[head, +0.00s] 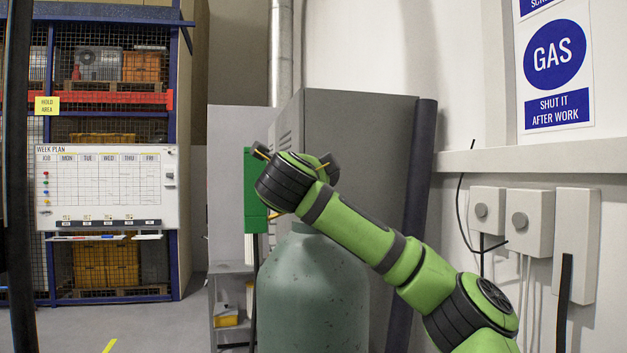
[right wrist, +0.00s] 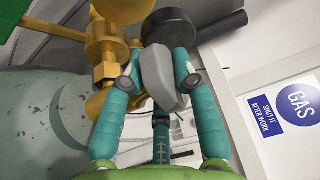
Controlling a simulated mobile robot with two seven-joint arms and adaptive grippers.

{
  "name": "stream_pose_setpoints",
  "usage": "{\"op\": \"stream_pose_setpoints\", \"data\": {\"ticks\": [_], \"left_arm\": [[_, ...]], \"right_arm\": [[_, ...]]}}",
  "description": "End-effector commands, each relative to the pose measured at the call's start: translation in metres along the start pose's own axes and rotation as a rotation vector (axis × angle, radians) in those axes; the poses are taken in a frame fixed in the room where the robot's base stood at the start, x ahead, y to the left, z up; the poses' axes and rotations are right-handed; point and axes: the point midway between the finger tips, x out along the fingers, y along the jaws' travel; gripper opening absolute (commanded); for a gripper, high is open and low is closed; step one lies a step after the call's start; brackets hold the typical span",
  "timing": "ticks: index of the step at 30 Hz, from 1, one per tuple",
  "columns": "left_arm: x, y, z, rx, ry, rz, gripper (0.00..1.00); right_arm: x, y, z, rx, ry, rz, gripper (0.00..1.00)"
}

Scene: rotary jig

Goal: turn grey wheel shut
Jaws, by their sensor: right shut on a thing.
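The grey wheel (right wrist: 163,82) is a lobed handwheel in the right wrist view. It sits between the teal fingers of my right gripper (right wrist: 158,68), which are shut on it from both sides. Brass valve fittings (right wrist: 105,48) stand just left of the wheel. In the head view the large grey-green gas cylinder (head: 312,290) stands upright, and my right arm reaches in from the right over its top. The arm's wrist hides the wheel and the fingers there. My left gripper is not in view.
A black round part (right wrist: 170,24) lies close above the fingers. A grey cabinet (head: 350,140) stands behind the cylinder, with a green panel (head: 254,200) to its left. Wall boxes (head: 527,222) are at right. Open floor (head: 140,325) shows at lower left.

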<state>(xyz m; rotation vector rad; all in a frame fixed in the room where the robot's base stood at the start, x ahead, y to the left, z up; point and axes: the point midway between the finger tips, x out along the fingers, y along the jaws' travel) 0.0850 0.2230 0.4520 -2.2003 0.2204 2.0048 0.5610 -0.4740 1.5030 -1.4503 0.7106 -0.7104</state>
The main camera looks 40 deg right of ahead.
Motion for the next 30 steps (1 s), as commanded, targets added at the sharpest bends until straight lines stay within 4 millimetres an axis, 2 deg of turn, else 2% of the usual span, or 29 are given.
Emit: {"op": "stream_pose_setpoints", "data": {"ticks": [1, 3, 12, 16, 20, 27, 30], "left_arm": [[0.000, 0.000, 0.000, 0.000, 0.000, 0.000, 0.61], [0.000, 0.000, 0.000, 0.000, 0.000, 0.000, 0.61], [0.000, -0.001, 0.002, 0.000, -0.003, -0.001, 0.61], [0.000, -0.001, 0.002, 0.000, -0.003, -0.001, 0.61], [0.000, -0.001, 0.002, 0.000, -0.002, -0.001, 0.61], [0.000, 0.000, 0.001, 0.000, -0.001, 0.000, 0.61], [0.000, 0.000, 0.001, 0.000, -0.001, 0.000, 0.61]], "right_arm": [[0.000, 0.000, -0.001, 0.000, 0.002, 0.000, 0.33], [0.000, 0.000, -0.001, 0.000, 0.002, 0.000, 0.53], [0.000, 0.000, 0.000, 0.000, 0.001, 0.000, 0.53], [-0.007, 0.000, 0.000, 0.000, -0.001, -0.001, 0.53], [-0.028, 0.000, 0.001, -0.001, -0.003, -0.003, 0.53], [-0.085, -0.001, 0.001, -0.001, -0.004, -0.005, 0.53], [-0.101, -0.003, 0.000, 0.002, -0.002, -0.006, 0.53]]}}
